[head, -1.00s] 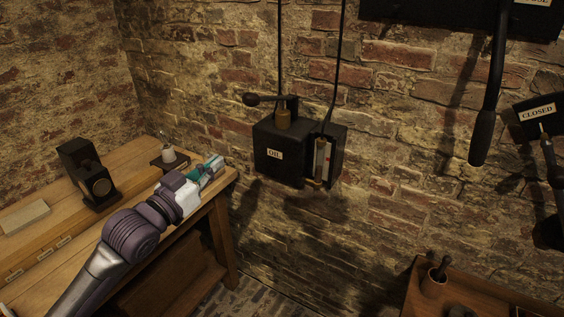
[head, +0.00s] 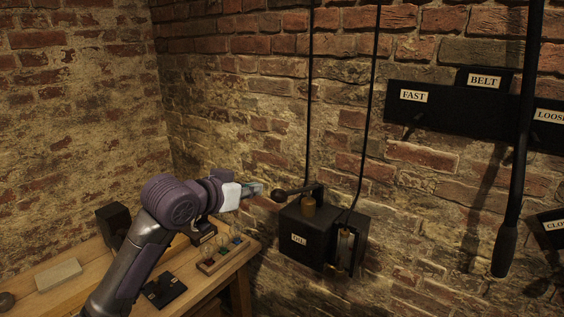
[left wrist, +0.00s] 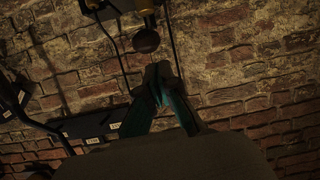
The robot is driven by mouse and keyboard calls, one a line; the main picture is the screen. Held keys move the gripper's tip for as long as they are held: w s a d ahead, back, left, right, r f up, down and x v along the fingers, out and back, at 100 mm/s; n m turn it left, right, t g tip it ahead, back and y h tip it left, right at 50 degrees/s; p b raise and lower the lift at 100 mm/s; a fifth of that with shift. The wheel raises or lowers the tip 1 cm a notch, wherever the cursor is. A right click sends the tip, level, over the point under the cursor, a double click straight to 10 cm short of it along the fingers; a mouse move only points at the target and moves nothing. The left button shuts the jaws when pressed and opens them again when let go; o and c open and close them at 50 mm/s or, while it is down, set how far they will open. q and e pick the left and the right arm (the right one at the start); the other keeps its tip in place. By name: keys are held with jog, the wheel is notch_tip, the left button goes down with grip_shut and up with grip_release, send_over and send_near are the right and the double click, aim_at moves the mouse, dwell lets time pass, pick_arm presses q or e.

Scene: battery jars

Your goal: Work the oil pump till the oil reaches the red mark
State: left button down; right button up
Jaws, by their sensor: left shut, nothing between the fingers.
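The black oil pump box (head: 302,238), labelled OIL, is on the brick wall at the centre of the head view. A brass plunger (head: 308,207) stands on top, with a dark lever (head: 298,191) ending in a round knob at its left. The sight glass (head: 344,248) is at the box's right; its oil level and red mark are too small to read. My left gripper (head: 257,189) is shut and empty, just left of the knob. In the left wrist view the knob (left wrist: 146,41) is just beyond the closed fingertips (left wrist: 160,74), apart from them.
A wooden bench (head: 215,290) stands below my left arm, with a small rack of bottles (head: 223,256) and a black block. Two dark rods rise above the pump. A black board (head: 440,110) labelled FAST and BELT and a long hanging lever (head: 508,225) are at the right.

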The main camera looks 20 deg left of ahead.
pick_arm(q)
notch_tip(320, 180, up, 8)
jog(key=s+d+g+p, duration=0.1)
jog(key=g+p, duration=0.1)
jog(key=p, duration=0.1)
jog(key=shift+m, duration=0.4)
pick_arm(e)
jog(key=r, duration=0.4)
jog(key=shift+w+d+r, duration=0.2)
jog(key=shift+w+r, duration=0.1)
jog(key=shift+w, duration=0.05)
pick_arm(q)
jog(key=shift+w+d, duration=0.1)
jog(key=p, duration=0.5)
send_over(276, 193)
jog(key=w, duration=0.1)
jog(key=f, duration=0.5)
jog(key=shift+w+d, duration=0.15)
jog(key=shift+d, duration=0.15)
jog(key=f, duration=0.2)
jog(key=shift+s+a+f+p, duration=0.2)
jog(key=shift+s+f+p, duration=0.1)
jog(key=shift+s, duration=0.05)
jog(key=shift+s+a+f, duration=0.15)
jog(key=shift+s+f, duration=0.25)
jog(key=shift+f, duration=0.25)
pick_arm(e)
notch_tip(276, 193, up, 6)
jog(key=shift+a, duration=0.2)
